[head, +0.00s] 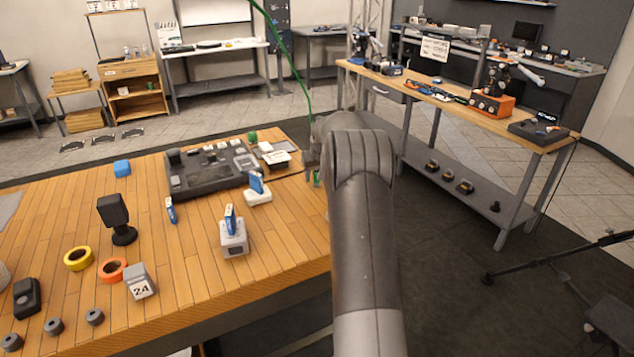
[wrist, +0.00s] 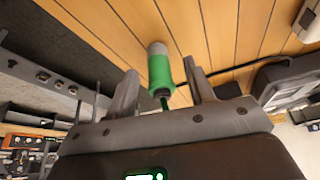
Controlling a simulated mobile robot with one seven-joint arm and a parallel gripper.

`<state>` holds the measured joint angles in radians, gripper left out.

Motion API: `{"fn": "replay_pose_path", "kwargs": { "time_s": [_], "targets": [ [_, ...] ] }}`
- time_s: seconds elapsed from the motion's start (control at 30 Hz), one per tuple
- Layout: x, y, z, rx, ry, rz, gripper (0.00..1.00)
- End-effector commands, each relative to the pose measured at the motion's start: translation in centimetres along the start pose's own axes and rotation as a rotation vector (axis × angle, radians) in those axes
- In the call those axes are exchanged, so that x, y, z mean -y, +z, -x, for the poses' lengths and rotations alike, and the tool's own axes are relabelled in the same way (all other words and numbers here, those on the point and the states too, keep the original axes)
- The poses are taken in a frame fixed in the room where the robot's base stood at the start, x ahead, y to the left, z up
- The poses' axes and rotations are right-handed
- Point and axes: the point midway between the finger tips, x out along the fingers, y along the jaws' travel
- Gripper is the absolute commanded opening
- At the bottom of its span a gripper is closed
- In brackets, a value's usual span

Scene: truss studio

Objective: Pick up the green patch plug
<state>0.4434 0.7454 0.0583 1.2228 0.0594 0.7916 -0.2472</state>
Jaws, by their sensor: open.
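The green patch plug (wrist: 160,72) has a green body with a pale grey end. In the wrist view it lies over the wooden table, between the two fingers of my gripper (wrist: 162,88). The fingers stand apart on either side of it, and I see a gap on both sides. In the head view only a small green bit of the plug (head: 316,178) shows below my gripper (head: 312,165), at the table's right edge. My arm hides most of that spot.
A black tray-like case (head: 205,185) sits left of my gripper. White boxes with blue items, such as one box (head: 258,196), stand nearby. Tape rolls (head: 112,270) and a black stand (head: 123,236) are farther left. Another workbench (head: 440,98) stands at right.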

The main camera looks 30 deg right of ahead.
Motion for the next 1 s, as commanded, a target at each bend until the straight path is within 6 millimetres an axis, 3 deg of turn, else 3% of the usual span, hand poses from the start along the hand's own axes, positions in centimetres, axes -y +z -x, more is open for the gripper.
{"fn": "replay_pose_path", "kwargs": {
  "time_s": [0.1,0.33,0.9,1.0],
  "targets": [
    [-0.06,-0.02,-1.45,0.0,0.0,0.0,0.49],
    [-0.06,-0.05,-1.58,-0.001,0.001,0.0,0.48],
    [-0.06,-0.04,-1.56,-0.001,0.001,0.0,0.02],
    [-0.07,-0.05,-1.55,-0.001,0.001,0.0,0.01]
  ]
}}
